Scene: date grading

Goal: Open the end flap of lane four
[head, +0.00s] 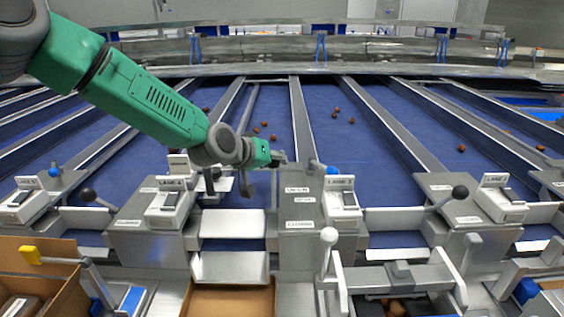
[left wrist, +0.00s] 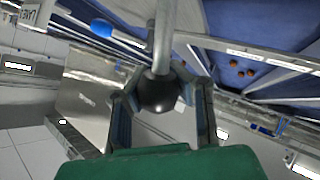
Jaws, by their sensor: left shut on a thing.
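My left gripper (head: 278,159) reaches in from the upper left over the near end of a blue lane in the head view. In the left wrist view its fingers (left wrist: 160,98) are shut around a black ball knob (left wrist: 157,94) on a grey metal lever (left wrist: 163,40). The gripper hides this knob in the head view. Below the gripper, metal end plates (head: 232,223) lie between two grey housings, with a lower plate (head: 230,267) in front. My right gripper is not in view.
Neighbouring levers carry black knobs (head: 88,194) and (head: 460,192). A blue knob (head: 333,170) stands right of my gripper, and a white-knobbed lever (head: 329,236) nearer. Brown dates (head: 263,125) lie on the blue lanes. A cardboard box (head: 62,290) is at front left.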

